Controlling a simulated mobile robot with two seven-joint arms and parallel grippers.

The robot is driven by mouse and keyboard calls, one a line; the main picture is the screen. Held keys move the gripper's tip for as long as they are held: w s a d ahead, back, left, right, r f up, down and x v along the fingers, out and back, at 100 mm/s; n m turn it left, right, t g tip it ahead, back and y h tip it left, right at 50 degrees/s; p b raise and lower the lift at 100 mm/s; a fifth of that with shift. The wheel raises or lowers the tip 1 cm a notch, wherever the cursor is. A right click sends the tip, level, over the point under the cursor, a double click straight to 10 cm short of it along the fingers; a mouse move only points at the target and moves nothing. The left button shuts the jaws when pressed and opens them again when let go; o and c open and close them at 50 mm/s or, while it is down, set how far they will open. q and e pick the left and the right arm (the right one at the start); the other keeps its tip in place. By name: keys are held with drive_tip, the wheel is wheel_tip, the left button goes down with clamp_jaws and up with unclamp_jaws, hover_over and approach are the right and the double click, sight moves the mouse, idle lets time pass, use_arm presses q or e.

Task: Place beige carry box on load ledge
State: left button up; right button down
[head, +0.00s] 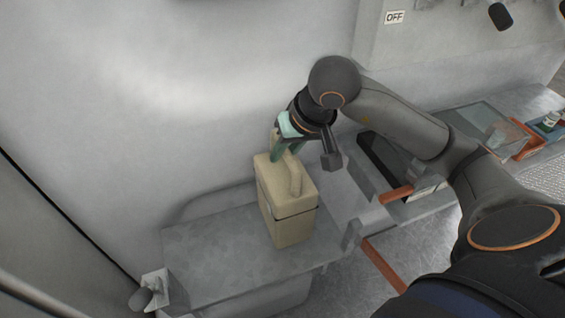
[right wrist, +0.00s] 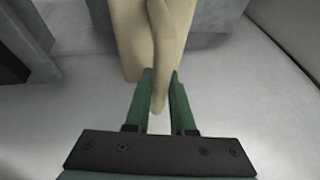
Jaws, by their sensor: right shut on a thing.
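The beige carry box (head: 288,218) stands upright over the grey load ledge (head: 205,262) in the head view, near its right part. I cannot tell whether its base touches the ledge. My right gripper (head: 284,155) comes down from above and is shut on the box's handle. In the right wrist view, the green fingers (right wrist: 162,100) lie on either side of the handle (right wrist: 163,45), and the box body (right wrist: 131,40) shows beyond. The gripper hides part of the box's top. My left gripper is not in view.
A pale wall rises behind the ledge. A white block with a grey knob (head: 147,294) sits at the ledge's front left corner. Orange bars (head: 383,264) and a dark tray (head: 385,165) lie to the right. The ledge's left part is bare.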

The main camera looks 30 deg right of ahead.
sight(280, 168)
drive_tip(key=x, duration=0.3)
drive_tip(key=shift+s+d+f, duration=0.2)
drive_tip(key=shift+s+f, duration=0.1)
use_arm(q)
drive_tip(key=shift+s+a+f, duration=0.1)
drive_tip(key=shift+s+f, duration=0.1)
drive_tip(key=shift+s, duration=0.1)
use_arm(e)
drive_tip(key=shift+f, duration=0.15)
drive_tip(key=shift+f+b, duration=0.15)
drive_tip(key=shift+b, duration=0.15)
drive_tip(key=c, duration=1.2)
unclamp_jaws()
drive_tip(key=shift+f, duration=0.15)
drive_tip(key=shift+c, duration=0.2)
drive_tip(key=o, duration=0.5)
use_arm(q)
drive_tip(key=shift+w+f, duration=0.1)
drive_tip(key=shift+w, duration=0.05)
